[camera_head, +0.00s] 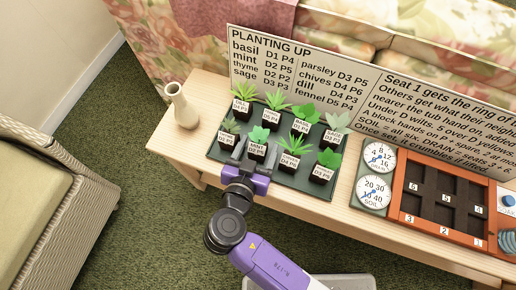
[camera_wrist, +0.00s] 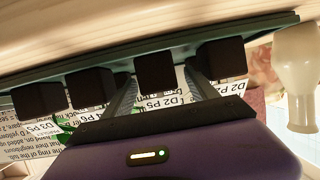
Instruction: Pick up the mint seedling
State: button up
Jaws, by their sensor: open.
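The mint seedling (camera_head: 257,148) is a small green plant in a dark square pot with a white label. It stands in the front row of the dark green tray (camera_head: 317,191), second from the left. My gripper (camera_head: 253,160) is open at its front side, with a finger to either side of the pot. In the tilted wrist view, a dark pot (camera_wrist: 153,72) sits between the tips of my open gripper (camera_wrist: 157,82). Whether the fingers touch it cannot be told.
Other labelled seedlings stand close by, including a front-row pot to the right (camera_head: 289,161). A white vase (camera_head: 182,106) stands left of the tray. Behind is a sign (camera_head: 310,72); to the right are dials (camera_head: 376,177) and an orange planter box (camera_head: 398,203).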

jog(key=c, duration=1.4)
grip_shut()
jog(key=shift+r, duration=0.15)
